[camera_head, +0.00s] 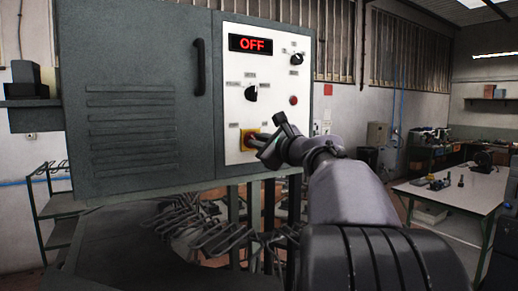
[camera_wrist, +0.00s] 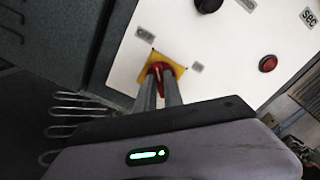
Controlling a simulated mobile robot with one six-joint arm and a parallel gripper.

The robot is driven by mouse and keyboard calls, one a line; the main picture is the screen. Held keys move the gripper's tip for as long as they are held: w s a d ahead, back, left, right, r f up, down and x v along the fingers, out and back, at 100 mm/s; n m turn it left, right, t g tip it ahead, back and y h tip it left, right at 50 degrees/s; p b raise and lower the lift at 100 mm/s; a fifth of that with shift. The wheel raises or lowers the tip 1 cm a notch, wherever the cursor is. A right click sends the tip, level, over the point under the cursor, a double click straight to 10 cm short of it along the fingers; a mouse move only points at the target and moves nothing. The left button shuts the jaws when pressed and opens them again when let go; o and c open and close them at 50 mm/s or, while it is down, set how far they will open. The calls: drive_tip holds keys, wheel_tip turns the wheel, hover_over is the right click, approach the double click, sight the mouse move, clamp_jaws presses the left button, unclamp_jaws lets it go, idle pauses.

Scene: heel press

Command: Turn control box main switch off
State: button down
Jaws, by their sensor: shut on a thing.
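The control box (camera_head: 140,95) is a large grey-green cabinet with a white panel on its right side. The display (camera_head: 250,44) on the panel reads OFF in red. The main switch (camera_head: 246,138) is a red knob on a yellow plate low on the panel, partly hidden by my gripper (camera_head: 262,146). In the wrist view the yellow plate (camera_wrist: 176,58) looks tilted, and my gripper's two fingers (camera_wrist: 160,76) are closed on the red knob (camera_wrist: 154,68).
Two black selector knobs (camera_head: 251,93) (camera_head: 296,59) and a red button (camera_head: 293,100) sit above the switch. A black handle (camera_head: 199,67) stands out from the cabinet door. Wire racks (camera_head: 225,235) lie below the box. A worktable (camera_head: 450,190) stands at the right.

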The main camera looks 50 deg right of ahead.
drive_tip(key=shift+n, duration=0.3)
idle(0.4)
drive_tip(key=c, duration=1.5)
unclamp_jaws()
drive_tip(key=shift+w, duration=0.1)
drive_tip(key=shift+o, duration=0.2)
drive_tip(key=b+v, duration=0.2)
drive_tip(key=v, duration=1.5)
drive_tip(key=shift+s+b, duration=0.25)
drive_tip(key=shift+b, duration=0.1)
